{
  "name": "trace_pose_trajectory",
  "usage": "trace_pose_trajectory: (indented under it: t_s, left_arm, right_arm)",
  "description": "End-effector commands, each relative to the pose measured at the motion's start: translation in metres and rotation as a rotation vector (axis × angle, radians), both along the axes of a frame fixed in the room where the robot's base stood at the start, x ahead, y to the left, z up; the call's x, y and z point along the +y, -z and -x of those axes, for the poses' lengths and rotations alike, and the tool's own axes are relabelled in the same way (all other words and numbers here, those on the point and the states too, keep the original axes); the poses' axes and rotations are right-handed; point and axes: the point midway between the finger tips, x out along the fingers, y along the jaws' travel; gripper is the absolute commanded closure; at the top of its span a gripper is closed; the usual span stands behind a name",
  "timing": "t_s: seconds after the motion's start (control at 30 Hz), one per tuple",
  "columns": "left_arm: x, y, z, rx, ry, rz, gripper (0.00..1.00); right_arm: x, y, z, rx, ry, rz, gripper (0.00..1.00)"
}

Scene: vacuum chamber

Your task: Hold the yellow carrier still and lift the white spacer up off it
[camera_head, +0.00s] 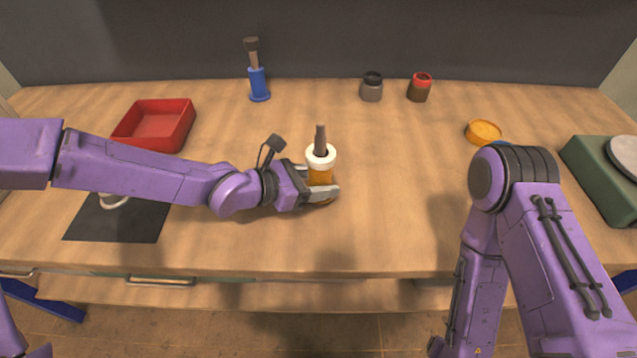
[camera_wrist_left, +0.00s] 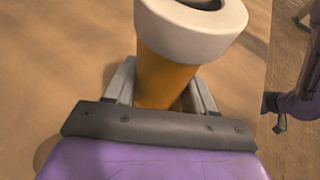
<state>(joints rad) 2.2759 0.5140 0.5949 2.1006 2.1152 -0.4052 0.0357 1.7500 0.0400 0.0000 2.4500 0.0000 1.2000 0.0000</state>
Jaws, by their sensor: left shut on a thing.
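The yellow carrier (camera_head: 320,178) stands upright near the middle of the table, and it also shows in the left wrist view (camera_wrist_left: 163,78). The white spacer (camera_head: 320,160) is a ring seated at the top of the carrier; it shows close up in the left wrist view (camera_wrist_left: 193,28). A dark rod sticks up through the ring. My left gripper (camera_head: 328,181) is shut on the yellow carrier from the left, below the spacer. My right arm reaches in at the right, but its gripper is out of view.
A red tray (camera_head: 157,124) lies at the left, with a dark mat (camera_head: 120,220) partly under my left arm. A blue holder (camera_head: 259,84), a grey jar (camera_head: 371,88) and a red-lidded jar (camera_head: 420,87) stand at the back. An orange dish (camera_head: 483,132) and green box (camera_head: 606,170) are right.

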Motion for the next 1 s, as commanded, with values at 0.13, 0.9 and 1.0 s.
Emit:
trace_pose_trajectory:
  t_s: [0.13,0.9,1.0]
  left_arm:
    - [0.000,0.005,-0.007,-0.002,-0.001,0.001,1.00]
    - [0.000,0.020,-0.025,-0.003,0.000,0.001,1.00]
    - [0.000,0.022,-0.025,-0.004,-0.001,0.002,1.00]
  right_arm:
    - [0.000,0.004,0.000,0.000,0.000,0.000,0.27]
    - [0.000,0.010,0.000,0.000,0.000,0.000,0.27]
    - [0.000,0.013,0.000,0.000,0.000,0.000,0.27]
